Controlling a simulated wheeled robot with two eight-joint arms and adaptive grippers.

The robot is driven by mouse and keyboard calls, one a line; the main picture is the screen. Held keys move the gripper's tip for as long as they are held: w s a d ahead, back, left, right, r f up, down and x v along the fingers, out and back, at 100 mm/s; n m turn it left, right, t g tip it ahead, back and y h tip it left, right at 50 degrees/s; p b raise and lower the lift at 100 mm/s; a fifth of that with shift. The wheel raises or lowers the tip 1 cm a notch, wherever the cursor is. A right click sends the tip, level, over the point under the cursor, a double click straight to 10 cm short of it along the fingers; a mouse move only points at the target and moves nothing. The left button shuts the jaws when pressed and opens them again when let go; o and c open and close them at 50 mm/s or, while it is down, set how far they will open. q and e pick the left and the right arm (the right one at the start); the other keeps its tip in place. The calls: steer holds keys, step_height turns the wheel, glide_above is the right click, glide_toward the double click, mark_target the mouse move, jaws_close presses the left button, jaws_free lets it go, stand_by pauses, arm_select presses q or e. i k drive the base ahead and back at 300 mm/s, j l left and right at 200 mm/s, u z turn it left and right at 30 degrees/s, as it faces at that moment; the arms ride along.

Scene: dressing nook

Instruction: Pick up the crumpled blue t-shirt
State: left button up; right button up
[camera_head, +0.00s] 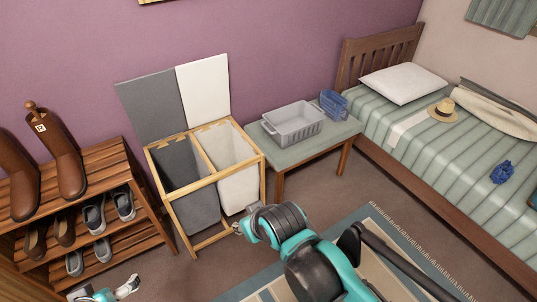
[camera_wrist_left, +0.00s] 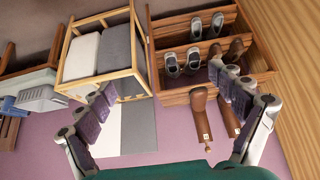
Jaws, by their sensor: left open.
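The crumpled blue t-shirt (camera_head: 502,172) lies in a small heap on the striped bed (camera_head: 447,150) at the right of the head view. My left gripper (camera_head: 128,288) shows at the lower left edge, far from the shirt, in front of the shoe rack. In the left wrist view my left gripper (camera_wrist_left: 160,82) has its fingers spread wide with nothing between them. My right arm reaches in at the bottom centre. Only small metal parts of my right gripper (camera_head: 240,228) show beyond its dark joint, and its fingers are mostly hidden.
A wooden shoe rack (camera_head: 95,170) with boots and shoes stands left. A two-part laundry hamper (camera_head: 205,175), grey and white, has its lids up. A low bench (camera_head: 335,135) holds a grey basket (camera_head: 294,122) and a blue basket (camera_head: 334,104). A hat (camera_head: 443,110) and pillow lie on the bed.

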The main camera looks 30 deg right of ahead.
mark_target(502, 172)
steer(key=z, duration=2.9)
steer(key=i, duration=1.55)
steer(key=i+j+z, duration=0.1)
steer(key=i, duration=1.5)
